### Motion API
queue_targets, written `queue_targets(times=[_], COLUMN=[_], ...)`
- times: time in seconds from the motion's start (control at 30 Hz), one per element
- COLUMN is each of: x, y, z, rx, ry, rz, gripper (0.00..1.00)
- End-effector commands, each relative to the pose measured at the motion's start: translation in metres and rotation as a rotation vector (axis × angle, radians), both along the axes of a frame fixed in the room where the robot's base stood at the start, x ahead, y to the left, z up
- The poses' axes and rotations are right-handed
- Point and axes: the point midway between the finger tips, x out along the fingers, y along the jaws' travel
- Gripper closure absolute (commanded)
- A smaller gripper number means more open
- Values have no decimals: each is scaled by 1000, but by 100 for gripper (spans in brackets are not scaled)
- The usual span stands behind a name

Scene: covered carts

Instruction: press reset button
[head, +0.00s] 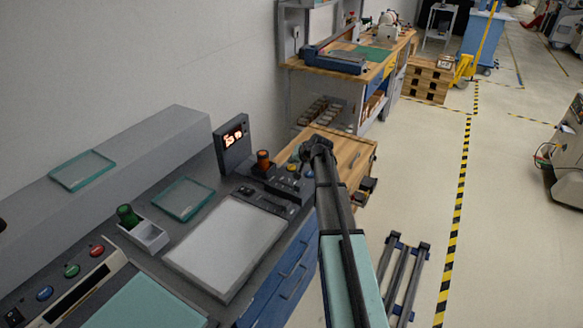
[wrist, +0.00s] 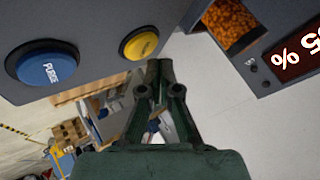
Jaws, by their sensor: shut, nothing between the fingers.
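In the wrist view a yellow button (wrist: 140,45) and a larger blue button (wrist: 48,66) marked PURGE sit on a dark grey panel (wrist: 105,25). No label reading reset is legible. My gripper (wrist: 158,66) is shut and empty. In that view its fingertips lie just right of and below the yellow button; I cannot tell whether they touch the panel. In the head view my gripper (head: 318,146) is by the right end of the small control panel (head: 270,183), where the yellow button (head: 292,168) shows small.
A red digit display (head: 233,134) and a container of orange pellets (wrist: 232,22) stand beside the panel. A wooden cabinet (head: 350,150) is behind my gripper; open floor is at right.

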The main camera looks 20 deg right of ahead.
Motion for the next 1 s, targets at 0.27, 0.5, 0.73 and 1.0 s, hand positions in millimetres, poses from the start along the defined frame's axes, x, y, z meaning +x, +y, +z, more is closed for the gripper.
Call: queue_targets(times=[0.27,0.5,0.73,1.0], x=[0,0,0,0], y=[0,0,0,0], z=[6,27,47,50], rx=[0,0,0,1], ry=[-1,0,-1,0], rz=[-1,0,0,-1], gripper=[100,100,100,100])
